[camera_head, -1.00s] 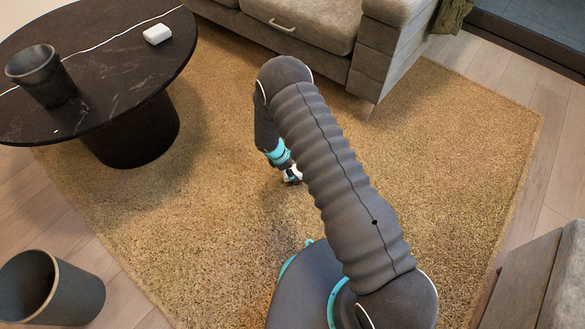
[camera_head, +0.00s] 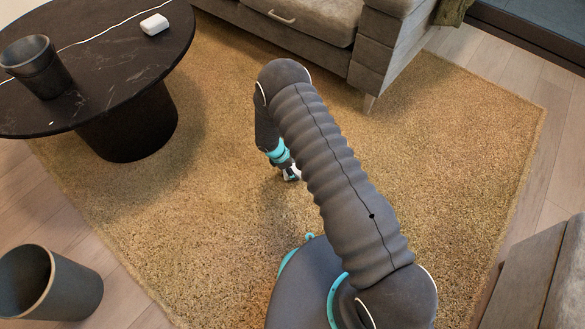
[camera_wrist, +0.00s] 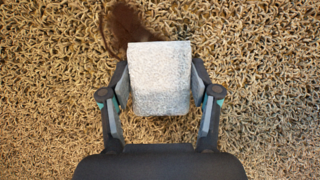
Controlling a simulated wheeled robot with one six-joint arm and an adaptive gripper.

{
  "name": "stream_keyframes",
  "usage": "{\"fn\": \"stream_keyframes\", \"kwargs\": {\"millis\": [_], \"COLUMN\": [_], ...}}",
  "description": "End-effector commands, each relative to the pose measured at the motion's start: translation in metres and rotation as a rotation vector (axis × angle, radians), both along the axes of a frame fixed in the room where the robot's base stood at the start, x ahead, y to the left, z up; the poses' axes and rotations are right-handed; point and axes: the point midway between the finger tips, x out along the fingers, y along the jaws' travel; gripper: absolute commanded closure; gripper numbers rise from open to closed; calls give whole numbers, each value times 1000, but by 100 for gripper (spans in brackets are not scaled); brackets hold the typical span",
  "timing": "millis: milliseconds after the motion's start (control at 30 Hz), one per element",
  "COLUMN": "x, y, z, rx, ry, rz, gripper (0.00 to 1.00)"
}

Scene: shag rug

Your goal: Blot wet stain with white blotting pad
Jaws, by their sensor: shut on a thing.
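The white blotting pad (camera_wrist: 160,80) is held in my gripper (camera_wrist: 160,90), with one finger against each side of it in the wrist view. A dark brown wet stain (camera_wrist: 124,28) shows on the rug just beyond the pad's far edge, up and to the left. The pad may cover part of the stain; I cannot tell how much. Whether the pad touches the rug is unclear. In the head view my gripper (camera_head: 291,173) is low over the rug, mostly hidden by my arm, and the stain is hidden there.
The tan shag rug (camera_head: 440,150) is open around my gripper. A round black table (camera_head: 110,75) with a dark cup (camera_head: 36,68) and a small white case (camera_head: 154,25) stands at left. A sofa (camera_head: 310,45) is behind, a dark bin (camera_head: 48,285) lower left.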

Motion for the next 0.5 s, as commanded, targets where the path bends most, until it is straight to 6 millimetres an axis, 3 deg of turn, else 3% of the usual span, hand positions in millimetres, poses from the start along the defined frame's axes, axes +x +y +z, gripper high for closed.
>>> {"fn": "stream_keyframes", "kwargs": {"millis": [500], "x": [0], "y": [0], "z": [-3], "rx": [0], "ry": [0], "rz": [0], "gripper": [66]}}
